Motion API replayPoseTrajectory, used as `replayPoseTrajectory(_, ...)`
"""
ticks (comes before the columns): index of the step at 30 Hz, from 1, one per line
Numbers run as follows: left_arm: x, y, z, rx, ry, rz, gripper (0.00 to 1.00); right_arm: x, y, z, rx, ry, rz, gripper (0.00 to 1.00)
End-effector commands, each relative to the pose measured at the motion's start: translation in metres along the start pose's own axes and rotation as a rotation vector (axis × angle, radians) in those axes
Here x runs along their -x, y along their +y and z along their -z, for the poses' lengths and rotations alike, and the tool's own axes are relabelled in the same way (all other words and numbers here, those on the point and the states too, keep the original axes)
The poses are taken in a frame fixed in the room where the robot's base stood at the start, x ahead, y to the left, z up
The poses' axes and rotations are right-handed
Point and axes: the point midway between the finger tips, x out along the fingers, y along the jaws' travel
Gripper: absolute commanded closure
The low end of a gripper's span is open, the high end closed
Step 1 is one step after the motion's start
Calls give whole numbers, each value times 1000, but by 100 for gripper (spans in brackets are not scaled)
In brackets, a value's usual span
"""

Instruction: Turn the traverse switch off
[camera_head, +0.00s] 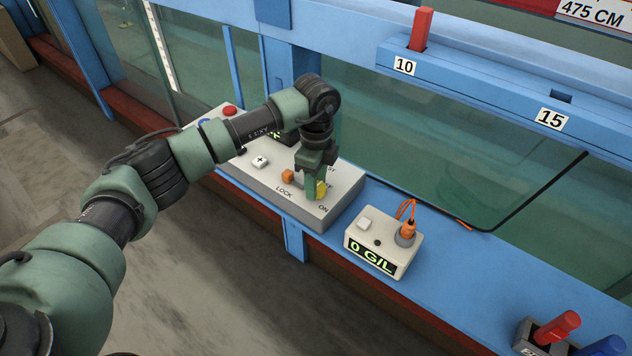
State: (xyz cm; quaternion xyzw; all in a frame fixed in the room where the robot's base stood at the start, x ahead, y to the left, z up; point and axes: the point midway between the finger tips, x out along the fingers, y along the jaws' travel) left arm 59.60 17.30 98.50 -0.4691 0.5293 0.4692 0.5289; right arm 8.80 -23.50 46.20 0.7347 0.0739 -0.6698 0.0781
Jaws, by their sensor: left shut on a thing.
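A light grey control box (342,197) sits on the blue ledge along the flume. The traverse label is not readable; only the words LOCK, ON and a fragment ending in ST show. An orange knob (287,175) stands on the same panel left of the gripper, above LOCK. My right gripper is not in view.
A small box (384,245) reading 0 G/L, with an orange plug and cable, stands right of the control box. A red button (229,111) is at the panel's far left. A holder (531,336) with red and blue handles is at bottom right. Glass lies behind.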

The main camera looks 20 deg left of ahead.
Motion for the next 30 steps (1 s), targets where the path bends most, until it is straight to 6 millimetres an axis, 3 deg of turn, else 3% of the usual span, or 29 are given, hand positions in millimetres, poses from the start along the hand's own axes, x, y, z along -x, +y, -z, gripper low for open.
replayPoseTrajectory(19,1,-1,0,52,0,3,100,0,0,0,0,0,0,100)
replayPoseTrajectory(20,1,-1,0,52,0,3,56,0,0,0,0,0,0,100)
replayPoseTrajectory(21,1,-1,0,52,0,3,45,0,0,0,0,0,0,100)
replayPoseTrajectory(22,1,-1,0,52,0,3,40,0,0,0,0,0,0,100)
replayPoseTrajectory(30,1,0,0,50,0,1,40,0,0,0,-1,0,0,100)
